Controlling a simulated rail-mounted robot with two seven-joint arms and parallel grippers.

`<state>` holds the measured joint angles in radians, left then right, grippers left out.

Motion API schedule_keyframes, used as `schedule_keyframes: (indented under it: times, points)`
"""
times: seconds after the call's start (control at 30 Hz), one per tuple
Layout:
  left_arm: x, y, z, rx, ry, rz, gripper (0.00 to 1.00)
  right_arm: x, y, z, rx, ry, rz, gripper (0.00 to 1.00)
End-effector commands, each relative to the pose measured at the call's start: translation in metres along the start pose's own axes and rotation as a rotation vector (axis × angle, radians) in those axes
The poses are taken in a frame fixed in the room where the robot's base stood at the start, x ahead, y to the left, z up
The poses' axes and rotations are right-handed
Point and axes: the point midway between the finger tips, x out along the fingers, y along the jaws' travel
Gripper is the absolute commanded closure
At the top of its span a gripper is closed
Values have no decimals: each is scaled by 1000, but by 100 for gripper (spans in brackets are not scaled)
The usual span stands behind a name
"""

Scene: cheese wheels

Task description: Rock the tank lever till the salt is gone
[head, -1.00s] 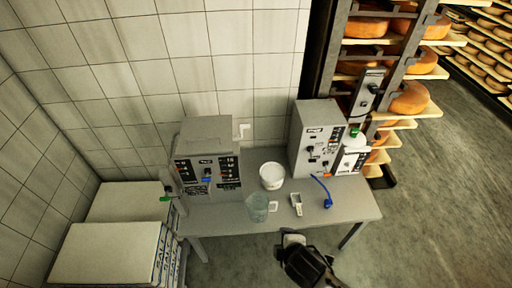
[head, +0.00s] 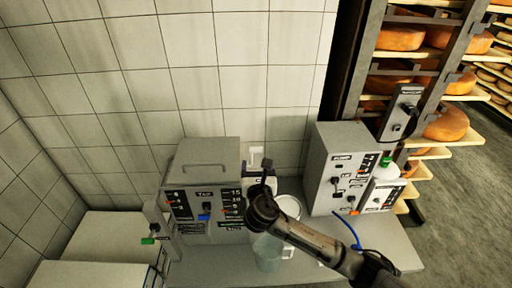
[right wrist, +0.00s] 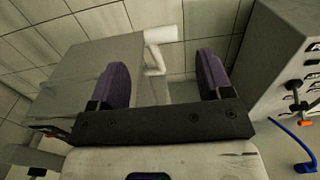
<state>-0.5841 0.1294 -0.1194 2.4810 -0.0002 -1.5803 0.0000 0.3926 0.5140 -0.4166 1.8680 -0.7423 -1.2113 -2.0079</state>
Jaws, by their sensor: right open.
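The grey box unit (head: 204,165) with a dark front panel stands at the left of the table. A lever-like arm with a green tip (head: 149,240) stands at its left side. A small white fitting (head: 256,154) is on the wall behind the unit's right side; in the right wrist view a white fitting with a round bar (right wrist: 160,35) shows beyond my fingers. My right gripper (head: 264,182) reaches in over the table near that fitting. Its two purple fingers (right wrist: 163,78) are apart, with nothing held. I cannot tell which part is the tank lever. No loose salt is visible. My left gripper is out of view.
A second grey unit (head: 340,165) stands at the right of the table (head: 215,266). A white tub (head: 289,207) and a clear jug (head: 268,255) stand between the units, partly behind my arm. White boxes (head: 95,240) are stacked at left. A cheese rack (head: 440,90) stands at right.

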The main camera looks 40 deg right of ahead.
Motion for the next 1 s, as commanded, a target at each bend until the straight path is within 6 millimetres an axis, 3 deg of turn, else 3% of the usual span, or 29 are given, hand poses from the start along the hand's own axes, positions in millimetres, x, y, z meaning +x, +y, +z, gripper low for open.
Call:
schedule_keyframes:
  times: [0.2, 0.5, 0.7, 1.0]
  points:
    - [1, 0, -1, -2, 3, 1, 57, 43, 0, 0, 0, 1, -3, 28]
    - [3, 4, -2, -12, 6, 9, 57, 88, 0, -1, 2, 2, -2, 28]
    - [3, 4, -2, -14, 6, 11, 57, 103, 0, -1, 2, 2, 0, 28]
    - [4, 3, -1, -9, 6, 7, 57, 107, 0, -1, 3, 3, 0, 28]
